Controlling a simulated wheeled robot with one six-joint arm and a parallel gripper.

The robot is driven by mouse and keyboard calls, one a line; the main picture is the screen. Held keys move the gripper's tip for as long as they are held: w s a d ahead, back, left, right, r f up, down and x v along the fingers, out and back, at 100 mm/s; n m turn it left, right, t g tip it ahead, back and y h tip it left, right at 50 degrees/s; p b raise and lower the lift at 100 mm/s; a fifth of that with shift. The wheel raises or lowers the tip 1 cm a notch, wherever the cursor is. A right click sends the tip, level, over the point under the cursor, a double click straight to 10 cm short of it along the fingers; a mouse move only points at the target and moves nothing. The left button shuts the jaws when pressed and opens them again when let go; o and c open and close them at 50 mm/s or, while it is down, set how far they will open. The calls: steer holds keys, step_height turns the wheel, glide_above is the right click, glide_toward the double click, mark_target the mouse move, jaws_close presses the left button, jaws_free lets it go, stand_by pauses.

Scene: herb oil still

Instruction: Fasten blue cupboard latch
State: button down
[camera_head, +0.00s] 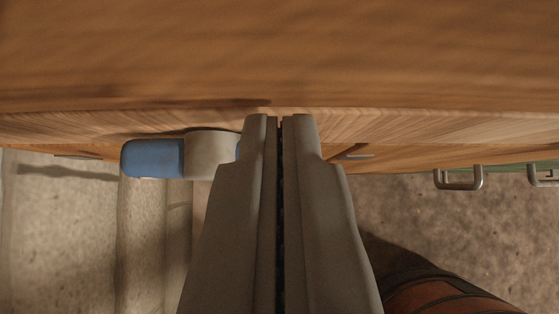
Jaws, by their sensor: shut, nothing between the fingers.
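The blue cupboard latch (153,158) shows left of centre, against the front of the wooden cupboard (300,55). Its blue end points left, and a grey-beige collar (211,155) sits around its middle. A sliver of blue shows right of the collar, and the rest on that side is hidden behind my finger. My gripper (279,118) is shut and empty, its fingertips just right of the latch, close to the wooden edge. I cannot tell whether the left finger touches the latch.
Metal handles (460,180) stick out from the fronts at the right, another (543,176) near the right edge. A reddish-brown rounded object (440,295) with dark bands stands at the lower right. Speckled floor (420,225) lies below, and pale upright shapes (140,240) are at the lower left.

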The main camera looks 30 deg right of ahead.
steer(key=shift+s+f, duration=0.1)
steer(key=shift+f, duration=1.3)
steer(key=shift+s+d+f+m+t+y, duration=0.1)
steer(key=shift+d+f+m+t+y, duration=0.15)
steer(key=shift+y, duration=0.25)
steer(key=shift+s+d+f, duration=0.15)
steer(key=shift+d+f, duration=0.05)
steer(key=shift+f, duration=0.9)
steer(key=shift+s+d+f, duration=0.1)
steer(key=shift+d+f, duration=0.1)
steer(key=shift+f, duration=1.05)
